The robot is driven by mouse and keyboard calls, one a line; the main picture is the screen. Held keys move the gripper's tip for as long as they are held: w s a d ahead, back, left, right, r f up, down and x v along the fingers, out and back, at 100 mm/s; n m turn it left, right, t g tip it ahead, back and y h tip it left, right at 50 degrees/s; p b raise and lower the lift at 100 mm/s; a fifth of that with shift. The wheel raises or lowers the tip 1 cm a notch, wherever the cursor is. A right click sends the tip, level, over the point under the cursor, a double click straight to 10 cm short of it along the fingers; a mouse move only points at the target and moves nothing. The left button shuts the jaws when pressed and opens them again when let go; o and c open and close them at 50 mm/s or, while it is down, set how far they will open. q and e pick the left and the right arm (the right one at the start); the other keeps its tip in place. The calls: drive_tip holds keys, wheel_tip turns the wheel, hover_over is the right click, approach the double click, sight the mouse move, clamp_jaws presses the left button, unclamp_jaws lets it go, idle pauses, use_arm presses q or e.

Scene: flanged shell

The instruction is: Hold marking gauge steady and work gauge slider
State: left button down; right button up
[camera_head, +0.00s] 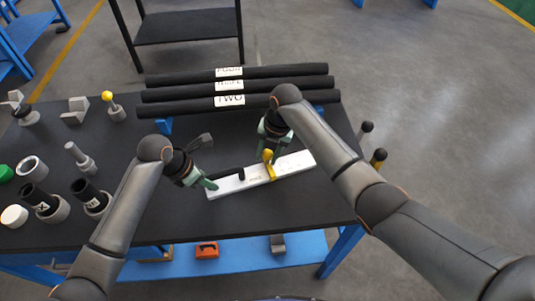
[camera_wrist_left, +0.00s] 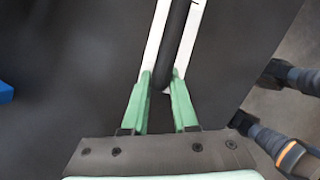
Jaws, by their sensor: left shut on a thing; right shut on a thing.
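The marking gauge is a long white bar (camera_head: 296,162) lying slanted on the dark tabletop, with a black handle (camera_head: 228,175) along its left part. A yellow slider (camera_head: 271,172) with a yellow knob sits across the bar right of its middle. My left gripper (camera_head: 208,185) is at the bar's left end, shut on the black handle. In the left wrist view its green fingers (camera_wrist_left: 160,76) stand on either side of the handle (camera_wrist_left: 172,50). My right gripper (camera_head: 268,151) is over the slider, shut on its yellow knob, partly hidden by its own arm.
Black rods (camera_head: 188,97) with labels lie on a blue rack behind the gauge. Cylinders, rings and a yellow-knobbed part (camera_head: 108,97) crowd the table's left side. Two knobbed handles (camera_head: 377,157) stand at the right edge. The tabletop in front of the gauge is clear.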

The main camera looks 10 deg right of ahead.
clamp_jaws()
idle(0.8)
